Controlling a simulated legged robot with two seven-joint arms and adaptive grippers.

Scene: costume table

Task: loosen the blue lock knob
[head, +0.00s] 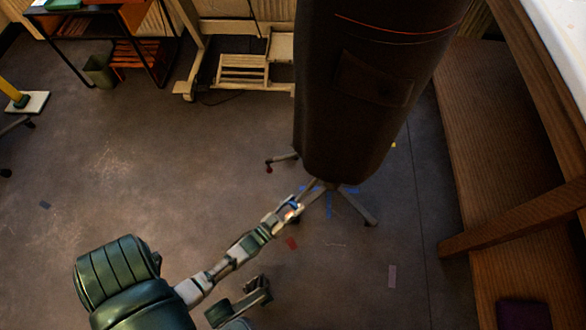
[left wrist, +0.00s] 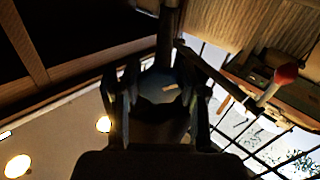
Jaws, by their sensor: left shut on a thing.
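A dark dress form (head: 360,90) stands on a metal stand with several spread legs (head: 352,208). My left gripper (head: 293,208) reaches in low beside the stand, under the form's lower edge. It is shut on the blue lock knob, a small blue part that shows between the fingers (left wrist: 162,86) in the left wrist view. In the head view the fingers mostly cover the knob. A pole (left wrist: 167,40) rises beyond the knob in the left wrist view.
A red-tipped bar (left wrist: 286,72) stands out beside the pole in the left wrist view. A wooden bench (head: 490,130) borders the right side. A pale wooden frame (head: 243,68) and a bin (head: 99,70) stand at the back. The floor at left is mostly clear.

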